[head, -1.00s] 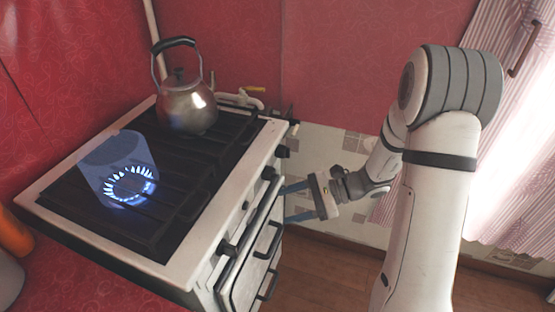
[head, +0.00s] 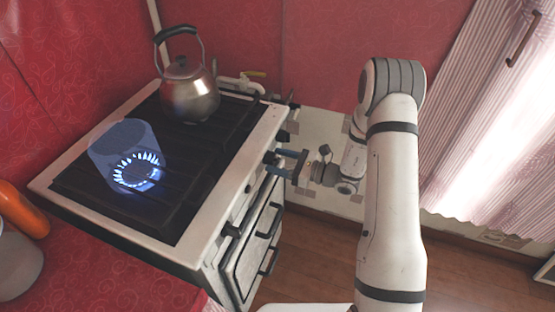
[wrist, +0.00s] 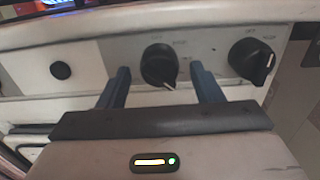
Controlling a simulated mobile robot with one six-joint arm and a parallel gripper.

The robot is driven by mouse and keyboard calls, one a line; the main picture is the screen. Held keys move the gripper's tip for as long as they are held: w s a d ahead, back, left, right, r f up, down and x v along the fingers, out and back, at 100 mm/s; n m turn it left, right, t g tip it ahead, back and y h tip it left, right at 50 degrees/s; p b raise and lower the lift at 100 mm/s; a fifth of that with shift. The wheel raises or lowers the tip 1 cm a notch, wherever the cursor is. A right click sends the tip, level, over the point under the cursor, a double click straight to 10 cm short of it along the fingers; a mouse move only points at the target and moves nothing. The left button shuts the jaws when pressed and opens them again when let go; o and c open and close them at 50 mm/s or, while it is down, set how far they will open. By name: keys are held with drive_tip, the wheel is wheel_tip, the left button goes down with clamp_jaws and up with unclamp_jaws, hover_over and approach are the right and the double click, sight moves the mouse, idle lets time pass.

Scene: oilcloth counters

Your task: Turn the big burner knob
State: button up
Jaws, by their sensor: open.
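The white stove has a row of black knobs along its front panel. In the wrist view one round black knob (wrist: 159,64) with a white pointer mark sits between my two blue fingers; contact cannot be told. My gripper (wrist: 161,70) is open and faces the panel. In the head view my gripper (head: 274,161) is at the stove's front edge, its fingers beside a dark knob (head: 270,157). A second black knob (wrist: 252,61) is to the right in the wrist view. The panel lettering is too blurred to read.
A lit burner (head: 136,171) shows blue flames on the hob, with a translucent cylinder shape over it. A metal kettle (head: 190,98) stands at the back of the hob. Another knob (head: 231,230) and the oven door (head: 249,252) are nearer. The wooden floor (head: 450,270) is clear.

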drive_tip(key=shift+w+a, duration=0.1)
drive_tip(key=shift+a, duration=0.3)
drive_tip(key=shift+c, duration=0.4)
drive_tip(key=c, duration=0.9)
